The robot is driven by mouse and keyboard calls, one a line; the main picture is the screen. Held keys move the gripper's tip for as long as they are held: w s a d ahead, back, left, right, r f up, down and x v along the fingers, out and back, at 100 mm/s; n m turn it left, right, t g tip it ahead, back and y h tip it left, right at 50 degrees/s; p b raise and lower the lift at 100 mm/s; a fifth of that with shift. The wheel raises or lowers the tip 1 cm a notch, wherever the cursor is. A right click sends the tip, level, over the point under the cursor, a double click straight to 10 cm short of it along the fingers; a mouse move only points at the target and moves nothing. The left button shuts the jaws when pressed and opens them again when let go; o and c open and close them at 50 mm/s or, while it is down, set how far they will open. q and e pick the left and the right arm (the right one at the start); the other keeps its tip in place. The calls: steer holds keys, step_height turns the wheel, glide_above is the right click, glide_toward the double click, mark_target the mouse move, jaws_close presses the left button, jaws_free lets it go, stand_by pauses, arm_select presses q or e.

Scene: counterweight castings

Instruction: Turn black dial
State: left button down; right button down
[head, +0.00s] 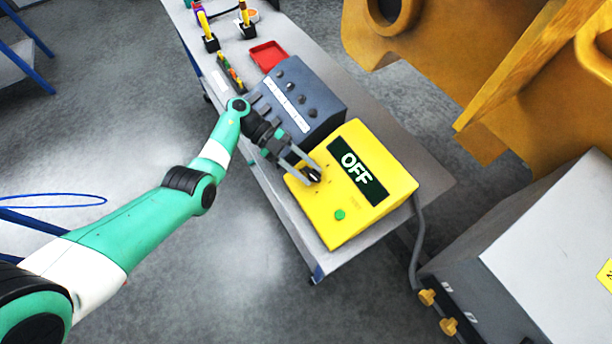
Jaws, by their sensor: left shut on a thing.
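The yellow control box (388,207) stands near the front end of the grey table, and its dark display reads OFF. The black dial (313,176) is on the left part of the box's sloped face, mostly hidden by the fingers. My left gripper (311,173) reaches in from the left, with its fingers at the box face and shut on the black dial. A green button (340,214) sits on the box below the dial. My right gripper is not in view.
A grey-blue box with dark knobs (318,92) stands right behind the yellow box. A red tray (268,56) and several tools in black holders lie farther back on the table (424,160). Large yellow castings (440,50) stand at the right; a grey cabinet (535,250) is at the lower right.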

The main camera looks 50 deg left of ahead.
arm_select(q)
steer(key=shift+w+f+m+g+y+b, duration=0.15)
steer(key=shift+m+g+y+b, duration=0.15)
steer(key=shift+m+g+b, duration=0.45)
steer(key=shift+w+r+m+g, duration=0.1)
steer(key=shift+r+m+g, duration=0.1)
steer(key=shift+m+g, duration=0.65)
steer(key=shift+f+m+g+y+b, duration=0.15)
steer(key=shift+m+g+y+b, duration=0.4)
steer(key=shift+b, duration=0.25)
steer(key=shift+m+g, duration=0.25)
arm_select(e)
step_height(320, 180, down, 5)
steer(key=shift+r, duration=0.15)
